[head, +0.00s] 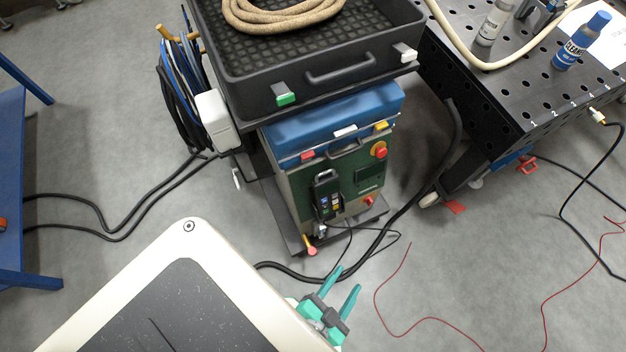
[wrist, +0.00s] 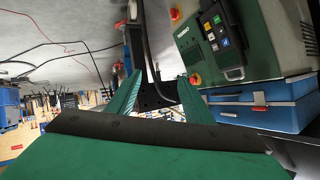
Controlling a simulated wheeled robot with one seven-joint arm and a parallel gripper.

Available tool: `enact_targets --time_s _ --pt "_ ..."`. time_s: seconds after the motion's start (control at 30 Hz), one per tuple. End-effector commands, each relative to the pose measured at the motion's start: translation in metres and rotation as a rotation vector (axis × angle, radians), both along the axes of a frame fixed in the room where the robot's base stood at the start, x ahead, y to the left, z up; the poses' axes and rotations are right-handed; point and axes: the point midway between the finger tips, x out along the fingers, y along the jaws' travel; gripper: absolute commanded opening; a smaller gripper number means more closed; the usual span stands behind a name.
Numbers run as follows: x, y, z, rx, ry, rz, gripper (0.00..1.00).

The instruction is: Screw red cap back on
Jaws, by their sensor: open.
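My gripper (head: 347,279) shows at the bottom middle of the head view, below the green machine (head: 342,181) and apart from it. Its two teal fingers are open with nothing between them; the wrist view also shows the open gripper (wrist: 156,84). A small red round part (head: 368,201), possibly the red cap, sits low on the right of the machine's front. It also seems to show as a red part (wrist: 174,15) at the top of the wrist view. A larger red knob on yellow (head: 379,150) is higher up. Any thread is too small to see.
A blue case (head: 334,114) sits on the machine, under a black tray (head: 364,68) with a coiled hose. A black perforated table (head: 510,97) stands right. A thick black cable (head: 408,209) and a thin red wire (head: 430,319) lie on the floor.

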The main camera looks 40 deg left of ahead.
Motion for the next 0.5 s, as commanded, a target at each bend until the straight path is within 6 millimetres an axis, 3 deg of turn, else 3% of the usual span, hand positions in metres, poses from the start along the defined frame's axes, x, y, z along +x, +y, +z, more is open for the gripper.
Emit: enact_targets --time_s 0.03,0.2,0.4,0.5 --pt "0.009 0.007 -0.029 0.053 0.057 0.0 0.47" --pt "0.026 0.03 -0.123 0.223 0.287 -0.06 0.47" --pt "0.047 0.061 -0.212 0.363 0.553 -0.201 0.47" --pt "0.056 0.079 -0.248 0.406 0.678 -0.295 0.47"
